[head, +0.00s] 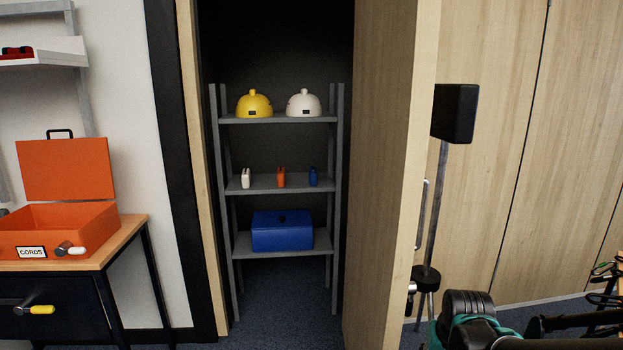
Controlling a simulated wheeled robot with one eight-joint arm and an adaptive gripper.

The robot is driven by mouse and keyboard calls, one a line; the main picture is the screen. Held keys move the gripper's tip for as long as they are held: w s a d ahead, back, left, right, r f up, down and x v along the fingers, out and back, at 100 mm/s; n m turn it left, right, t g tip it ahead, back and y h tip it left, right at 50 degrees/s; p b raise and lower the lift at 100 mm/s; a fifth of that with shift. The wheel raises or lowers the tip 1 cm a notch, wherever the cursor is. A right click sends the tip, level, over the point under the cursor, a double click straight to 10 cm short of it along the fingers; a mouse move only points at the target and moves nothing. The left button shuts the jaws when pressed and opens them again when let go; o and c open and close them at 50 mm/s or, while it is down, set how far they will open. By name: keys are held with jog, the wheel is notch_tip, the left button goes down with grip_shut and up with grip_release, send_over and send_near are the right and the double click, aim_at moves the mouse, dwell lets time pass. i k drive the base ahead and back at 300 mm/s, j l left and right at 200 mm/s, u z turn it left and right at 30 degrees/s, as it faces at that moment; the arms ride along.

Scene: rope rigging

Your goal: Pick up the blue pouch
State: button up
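In the head view, a small blue pouch (314,177) stands on the middle shelf (262,186) of a grey rack inside an open closet. It is at the right end of that shelf. An orange pouch (281,177) and a white pouch (246,178) stand to its left in a row, apart from it. Part of my arm (466,318) shows at the lower right, well away from the rack. My gripper's fingertips cannot be made out in this view.
A yellow helmet (254,104) and a white helmet (304,103) sit on the top shelf. A blue box (282,230) fills much of the bottom shelf. The open closet door (390,190) stands right of the rack. An open orange case (65,228) sits on the left table.

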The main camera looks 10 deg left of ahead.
aim_at(313, 173)
jog(key=i+j+u, duration=0.1)
jog(key=u, duration=0.95)
jog(key=i, duration=1.8)
